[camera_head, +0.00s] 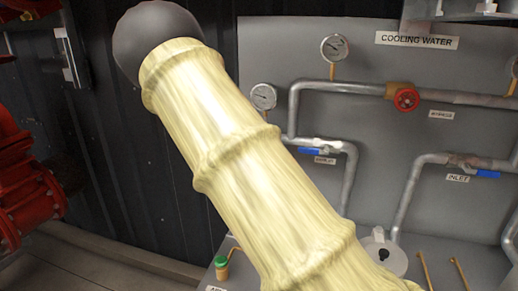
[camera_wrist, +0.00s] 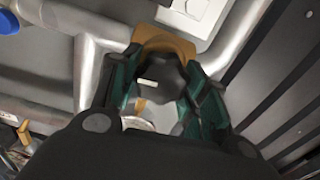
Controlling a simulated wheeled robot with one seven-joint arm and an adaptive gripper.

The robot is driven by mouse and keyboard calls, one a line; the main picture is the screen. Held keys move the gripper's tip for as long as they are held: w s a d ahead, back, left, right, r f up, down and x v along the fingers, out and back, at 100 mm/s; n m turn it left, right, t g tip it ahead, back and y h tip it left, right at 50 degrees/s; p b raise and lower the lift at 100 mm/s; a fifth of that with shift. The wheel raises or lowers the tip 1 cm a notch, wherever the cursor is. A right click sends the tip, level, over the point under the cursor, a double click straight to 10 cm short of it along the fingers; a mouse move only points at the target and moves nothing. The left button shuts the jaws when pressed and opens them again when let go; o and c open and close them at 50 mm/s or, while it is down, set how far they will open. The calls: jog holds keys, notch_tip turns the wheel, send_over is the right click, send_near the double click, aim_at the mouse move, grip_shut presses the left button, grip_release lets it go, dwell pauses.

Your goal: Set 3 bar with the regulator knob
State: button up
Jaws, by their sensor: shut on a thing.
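In the wrist view, a black lobed knob (camera_wrist: 158,68) with a short white mark sits on an ochre body (camera_wrist: 165,40) in the grey pipework. It looks like the regulator knob. My gripper (camera_wrist: 162,86) has its dark green and black fingers on both sides of the knob and is shut on it. A pale round face (camera_wrist: 138,123), perhaps a gauge, shows partly between the fingers; no reading is legible. In the head view, my pale yellow sleeved arm covers the middle, and the gripper and knob are not visible. Two gauges, upper (camera_head: 335,48) and lower (camera_head: 263,96), are too small to read.
The grey panel carries a COOLING WATER sign (camera_head: 416,40), pipes, a red handwheel (camera_head: 406,99) and blue levers on the left (camera_head: 310,151) and right (camera_head: 487,174). A green knob (camera_head: 221,262) stands low beside my arm. Red pipework (camera_head: 28,195) is at far left.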

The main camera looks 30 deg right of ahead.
jog(key=m+b, duration=0.2)
jog(key=b, duration=0.1)
jog(key=m+b, duration=0.2)
jog(key=b, duration=0.2)
jog(key=shift+d+f+m, duration=0.15)
jog(key=shift+f+m, duration=0.2)
jog(key=shift+m, duration=0.05)
jog(key=m+b, duration=0.4)
jog(key=b, duration=0.2)
jog(key=shift+s+b, duration=0.1)
jog(key=shift+b, duration=0.25)
jog(key=m+b, duration=0.3)
jog(key=b, duration=0.2)
jog(key=shift+m, duration=0.4)
jog(key=m+b, duration=0.3)
jog(key=shift+s+d+r, duration=0.1)
jog(key=shift+r, duration=0.05)
jog(key=shift+r+b, duration=0.1)
jog(key=shift+b, duration=0.25)
jog(key=o, duration=1.1)
jog(key=shift+c, duration=0.2)
